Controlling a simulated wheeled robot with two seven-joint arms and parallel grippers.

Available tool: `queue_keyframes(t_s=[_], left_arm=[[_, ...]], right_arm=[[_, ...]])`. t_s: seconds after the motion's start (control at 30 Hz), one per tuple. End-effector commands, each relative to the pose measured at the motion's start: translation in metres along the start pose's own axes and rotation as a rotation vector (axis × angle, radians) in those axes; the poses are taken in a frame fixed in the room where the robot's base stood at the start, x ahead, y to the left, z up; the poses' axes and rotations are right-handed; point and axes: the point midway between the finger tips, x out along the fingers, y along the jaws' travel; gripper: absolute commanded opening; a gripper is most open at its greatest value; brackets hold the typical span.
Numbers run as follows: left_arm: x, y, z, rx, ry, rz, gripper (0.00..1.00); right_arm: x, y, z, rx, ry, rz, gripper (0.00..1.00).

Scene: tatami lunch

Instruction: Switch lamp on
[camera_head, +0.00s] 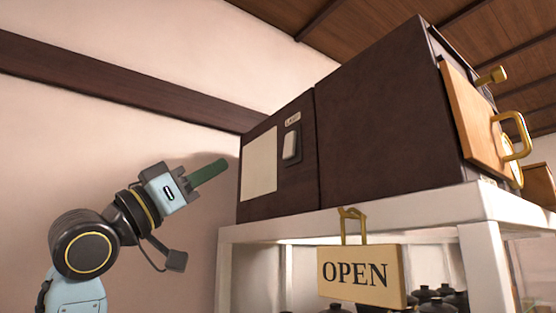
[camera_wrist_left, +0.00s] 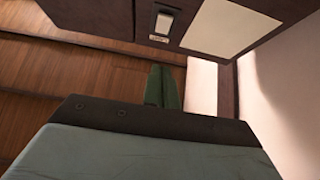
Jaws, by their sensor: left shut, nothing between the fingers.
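A pale switch (camera_head: 291,145) is set in a dark frame on the side of a dark brown cabinet (camera_head: 270,197), under a small label (camera_head: 293,119) that is too small to read surely. In the left wrist view the switch (camera_wrist_left: 164,22) is near the top, ahead of the fingers. My left gripper (camera_head: 224,164) has green fingers, shut with nothing between them. It points right towards the cabinet, left of the switch and apart from it. The fingertips (camera_wrist_left: 161,68) also show in the wrist view. No lamp can be made out. My right gripper is not in view.
A blank cream sheet (camera_head: 259,165) is beside the switch. The cabinet stands on a white shelf (camera_head: 400,212) with a hanging OPEN sign (camera_head: 362,275) and dark pots (camera_head: 437,297) below. A wooden door with a brass handle (camera_head: 516,135) is at right. Bare wall (camera_head: 100,140) lies left.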

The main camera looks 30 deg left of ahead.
Motion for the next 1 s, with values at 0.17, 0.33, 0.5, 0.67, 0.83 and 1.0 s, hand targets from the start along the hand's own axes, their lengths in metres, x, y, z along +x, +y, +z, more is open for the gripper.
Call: queue_keyframes(t_s=[0.17, 0.33, 0.5, 0.67, 0.83, 1.0], left_arm=[[0.001, 0.000, 0.001, -0.001, -0.002, -0.001, 0.00], [0.015, 0.000, 0.000, -0.004, -0.003, 0.000, 0.00], [0.048, 0.000, -0.002, -0.005, -0.002, 0.001, 0.00], [0.084, 0.000, -0.002, -0.005, -0.003, 0.001, 0.00], [0.112, 0.000, 0.009, -0.005, -0.007, -0.001, 0.00], [0.124, -0.001, 0.024, -0.003, -0.004, -0.001, 0.00]], right_arm=[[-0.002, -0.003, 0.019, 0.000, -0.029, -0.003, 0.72], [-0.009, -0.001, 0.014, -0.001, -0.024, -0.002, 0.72], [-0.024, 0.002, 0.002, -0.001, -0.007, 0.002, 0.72], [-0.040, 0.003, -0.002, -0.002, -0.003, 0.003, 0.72], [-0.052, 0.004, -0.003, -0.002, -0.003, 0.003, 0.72], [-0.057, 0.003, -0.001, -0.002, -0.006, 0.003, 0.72]])
